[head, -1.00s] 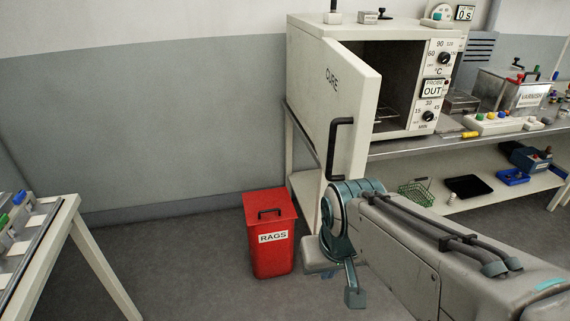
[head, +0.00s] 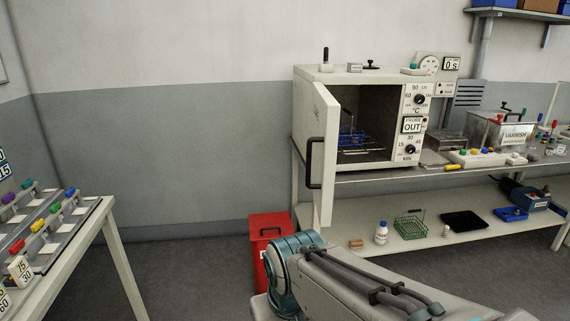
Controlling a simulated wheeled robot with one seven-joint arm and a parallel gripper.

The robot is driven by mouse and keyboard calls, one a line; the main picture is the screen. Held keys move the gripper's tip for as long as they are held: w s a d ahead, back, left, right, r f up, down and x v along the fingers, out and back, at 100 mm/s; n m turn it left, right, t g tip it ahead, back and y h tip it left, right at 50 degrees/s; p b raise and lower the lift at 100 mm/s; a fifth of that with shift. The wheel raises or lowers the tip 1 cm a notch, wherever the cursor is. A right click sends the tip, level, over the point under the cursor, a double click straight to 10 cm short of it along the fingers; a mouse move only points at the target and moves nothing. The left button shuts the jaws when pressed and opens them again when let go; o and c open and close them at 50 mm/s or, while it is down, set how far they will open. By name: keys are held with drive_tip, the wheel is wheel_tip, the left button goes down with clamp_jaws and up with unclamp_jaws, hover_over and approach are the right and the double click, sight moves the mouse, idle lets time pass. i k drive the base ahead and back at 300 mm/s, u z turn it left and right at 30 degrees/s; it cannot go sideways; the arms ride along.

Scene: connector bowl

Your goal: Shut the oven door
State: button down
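The white oven (head: 312,74) stands on the bench at the right of the head view. Its door (head: 324,150) is hinged on the left and stands wide open, swung out towards me. The door has a black bar handle (head: 314,164). Inside the oven chamber a blue item (head: 352,136) sits on a wire rack. The oven panel has dials and a sign reading PROBE OUT. My arm reaches in from the bottom right, below the door. My gripper is not seen in the view.
A red rags bin (head: 268,226) stands on the floor beside the bench, partly behind my arm. The lower shelf (head: 350,232) holds a bottle, a green basket and a black tray. A table with coloured items (head: 50,262) is at left. The floor between is clear.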

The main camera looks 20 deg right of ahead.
sight(322, 147)
drive_tip(key=z, duration=0.6)
drive_tip(key=i, duration=0.7)
drive_tip(key=z, duration=0.4)
